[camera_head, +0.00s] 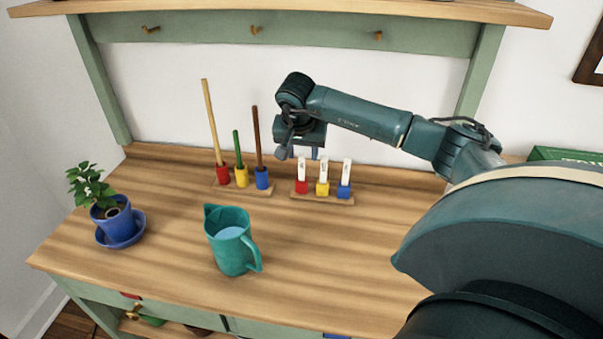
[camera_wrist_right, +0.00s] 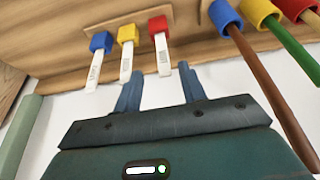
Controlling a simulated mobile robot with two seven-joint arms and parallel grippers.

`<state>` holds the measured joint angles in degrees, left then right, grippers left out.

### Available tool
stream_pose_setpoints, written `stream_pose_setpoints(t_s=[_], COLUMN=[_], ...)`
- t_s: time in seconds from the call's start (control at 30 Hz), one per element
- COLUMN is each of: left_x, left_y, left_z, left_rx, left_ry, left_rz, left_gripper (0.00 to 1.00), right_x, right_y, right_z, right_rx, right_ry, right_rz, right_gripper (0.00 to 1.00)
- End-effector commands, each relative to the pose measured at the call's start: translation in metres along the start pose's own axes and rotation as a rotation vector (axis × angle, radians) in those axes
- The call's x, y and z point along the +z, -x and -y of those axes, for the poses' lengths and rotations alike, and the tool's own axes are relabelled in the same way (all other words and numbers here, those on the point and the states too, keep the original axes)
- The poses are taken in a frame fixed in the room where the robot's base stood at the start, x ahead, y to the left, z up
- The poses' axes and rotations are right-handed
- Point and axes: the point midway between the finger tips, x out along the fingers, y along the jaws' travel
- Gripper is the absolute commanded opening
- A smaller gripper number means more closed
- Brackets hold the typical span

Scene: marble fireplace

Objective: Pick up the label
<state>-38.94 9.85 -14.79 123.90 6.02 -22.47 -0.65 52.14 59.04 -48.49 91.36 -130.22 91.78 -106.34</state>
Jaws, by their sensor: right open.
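Three white labels stand upright in coloured blocks on a small wooden rack: one in the red block (camera_head: 302,170), one in the yellow block (camera_head: 322,171), one in the blue block (camera_head: 346,172). Each has small dark writing, too small to read. My right gripper (camera_head: 300,152) is open and empty, just behind and above the red-block label. In the right wrist view, the red-block label (camera_wrist_right: 162,57) shows between the fingertips of my right gripper (camera_wrist_right: 160,72), and the yellow-block label (camera_wrist_right: 126,64) shows near the left finger. No contact is visible. My left gripper is out of view.
Left of the labels, a second rack holds a tall tan rod (camera_head: 210,120), a short green rod (camera_head: 238,150) and a brown rod (camera_head: 257,138). A teal pitcher (camera_head: 230,240) and a potted plant (camera_head: 110,208) stand on the wooden tabletop (camera_head: 320,270). The front right is clear.

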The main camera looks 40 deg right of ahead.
Motion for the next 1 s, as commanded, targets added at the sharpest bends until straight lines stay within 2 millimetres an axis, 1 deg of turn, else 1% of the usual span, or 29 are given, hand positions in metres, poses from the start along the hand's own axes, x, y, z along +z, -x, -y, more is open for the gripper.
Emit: stream_pose_setpoints(t_s=[0.2,0.3,0.4,0.63,1.0], left_x=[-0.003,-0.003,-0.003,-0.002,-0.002], left_y=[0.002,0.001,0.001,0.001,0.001], left_z=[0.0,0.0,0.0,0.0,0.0], left_rx=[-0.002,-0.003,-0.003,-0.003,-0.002], left_ry=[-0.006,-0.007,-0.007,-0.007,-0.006], left_rz=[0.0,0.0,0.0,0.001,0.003], left_gripper=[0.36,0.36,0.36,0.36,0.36], right_x=[0.002,0.002,0.002,0.001,0.001], right_y=[-0.032,-0.044,-0.049,-0.05,-0.049], right_z=[0.005,0.004,0.004,0.004,0.004], right_rx=[0.003,0.002,0.0,0.0,0.0], right_ry=[0.0,0.0,0.0,0.001,0.0], right_rz=[0.005,0.003,0.002,0.001,0.001], right_gripper=[0.41,0.41,0.41,0.4,0.1])
